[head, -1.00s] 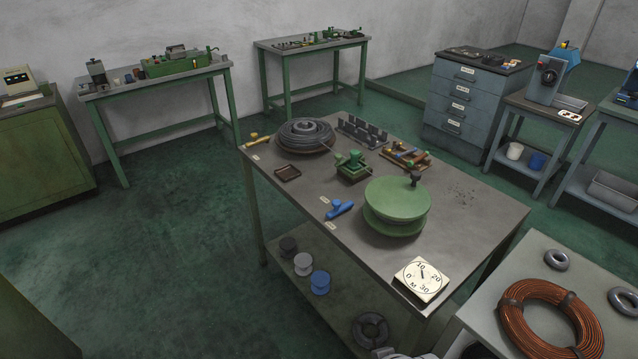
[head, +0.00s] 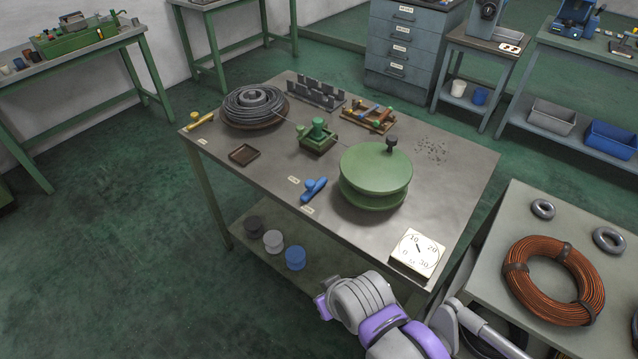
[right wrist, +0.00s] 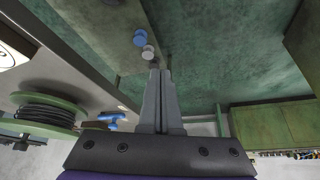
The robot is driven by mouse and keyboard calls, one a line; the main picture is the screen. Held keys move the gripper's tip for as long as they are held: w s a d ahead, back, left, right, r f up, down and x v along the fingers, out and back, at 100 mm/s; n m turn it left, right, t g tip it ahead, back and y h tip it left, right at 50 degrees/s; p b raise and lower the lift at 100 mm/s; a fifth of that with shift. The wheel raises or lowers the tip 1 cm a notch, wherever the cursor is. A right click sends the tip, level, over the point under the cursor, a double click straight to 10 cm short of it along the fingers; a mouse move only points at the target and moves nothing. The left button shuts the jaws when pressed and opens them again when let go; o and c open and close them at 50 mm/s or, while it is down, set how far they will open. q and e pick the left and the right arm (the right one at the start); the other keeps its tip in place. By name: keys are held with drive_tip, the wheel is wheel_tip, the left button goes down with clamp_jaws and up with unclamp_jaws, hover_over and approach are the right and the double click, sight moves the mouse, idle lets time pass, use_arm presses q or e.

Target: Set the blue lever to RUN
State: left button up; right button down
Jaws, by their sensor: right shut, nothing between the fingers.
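The blue lever (head: 314,190) lies on the near left side of the steel table in the head view, with a small label (head: 294,181) to its left and another (head: 307,210) at its near end; the label lettering is too small to read. The lever also shows in the right wrist view (right wrist: 112,119), left of the fingers. My right gripper (right wrist: 159,72) is shut and empty, apart from the lever. In the head view my right arm is at the bottom, in front of the table. My left gripper is not in view.
The table (head: 262,192) also carries a green reel (head: 375,172), a wire coil (head: 252,105), a green block (head: 318,137), a yellow lever (head: 199,122) and a dial card (head: 418,252). Spools (head: 295,258) stand on the lower shelf. A copper coil (head: 553,280) lies on the right bench.

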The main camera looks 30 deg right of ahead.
sight(314, 185)
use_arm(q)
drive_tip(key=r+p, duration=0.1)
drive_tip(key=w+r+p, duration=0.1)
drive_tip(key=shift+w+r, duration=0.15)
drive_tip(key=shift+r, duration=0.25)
use_arm(e)
drive_tip(key=w+d+r+m, duration=0.3)
drive_tip(key=w+d, duration=0.2)
drive_tip(key=w, duration=0.1)
drive_tip(key=w+d+r+m+t, duration=0.1)
drive_tip(key=w+d+r+m, duration=0.2)
drive_tip(key=w+d, duration=0.3)
drive_tip(key=w+d+r+m+h, duration=0.1)
drive_tip(key=w+d+r+m, duration=0.2)
drive_tip(key=w, duration=0.4)
drive_tip(key=shift+w+d+m+t, duration=0.35)
drive_tip(key=shift+d+m, duration=0.35)
drive_tip(key=shift+d, duration=0.55)
drive_tip(key=shift+f, duration=0.1)
